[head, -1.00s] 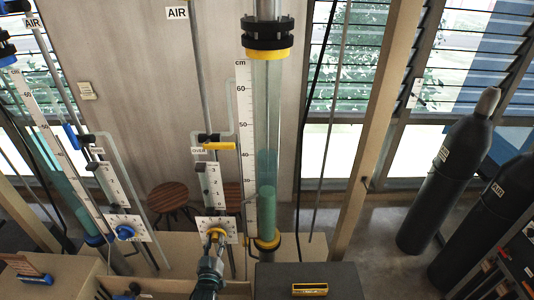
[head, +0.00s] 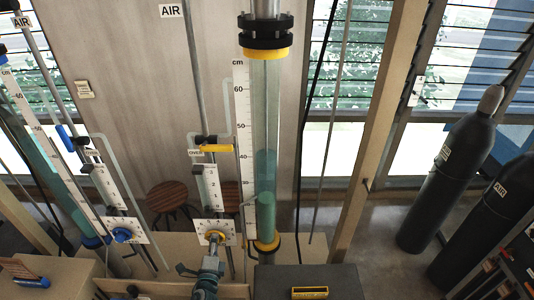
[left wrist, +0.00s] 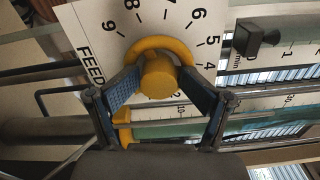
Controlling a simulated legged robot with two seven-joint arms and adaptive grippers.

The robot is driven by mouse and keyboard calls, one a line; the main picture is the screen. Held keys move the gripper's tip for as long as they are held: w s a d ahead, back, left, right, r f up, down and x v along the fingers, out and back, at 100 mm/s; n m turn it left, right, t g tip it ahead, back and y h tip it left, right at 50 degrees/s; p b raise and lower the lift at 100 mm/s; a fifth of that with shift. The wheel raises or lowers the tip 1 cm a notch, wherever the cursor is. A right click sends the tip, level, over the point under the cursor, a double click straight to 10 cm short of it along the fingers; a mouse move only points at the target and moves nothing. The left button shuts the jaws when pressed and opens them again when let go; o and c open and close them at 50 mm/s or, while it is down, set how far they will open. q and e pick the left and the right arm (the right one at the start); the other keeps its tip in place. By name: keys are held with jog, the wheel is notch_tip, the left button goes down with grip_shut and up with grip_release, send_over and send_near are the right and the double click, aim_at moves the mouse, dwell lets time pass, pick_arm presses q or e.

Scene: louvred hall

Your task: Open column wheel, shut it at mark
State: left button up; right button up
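The clear middle column (head: 266,110) stands between yellow collars beside a cm scale (head: 243,130). Inside it, a teal upper level shows a little above 40, with a brighter green part below. Its yellow wheel (head: 216,237) sits on a white numbered dial plate at the column's foot. In the left wrist view the yellow wheel (left wrist: 159,75) has a round hub, and the plate reads FEED. My left gripper (head: 212,250) is just in front of the wheel. Its two blue-padded fingers (left wrist: 161,85) stand apart, one on each side of the hub. Contact is unclear. My right gripper is out of view.
A similar column with a blue wheel (head: 122,235) stands at left. A yellow valve lever (head: 216,148) is above the dial. A dark box (head: 335,280) with a yellow-edged label stands in front at right. Dark gas cylinders (head: 452,170) stand further right.

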pick_arm(q)
jog(key=shift+s+a+f, duration=0.1)
jog(key=shift+a, duration=0.05)
jog(key=shift+s, duration=0.2)
jog(key=s, duration=0.6)
jog(key=shift+s, duration=0.25)
jog(key=shift+s+a, duration=0.1)
jog(key=s, duration=1.1)
jog(key=shift+s+a, duration=0.2)
jog(key=shift+s, duration=0.2)
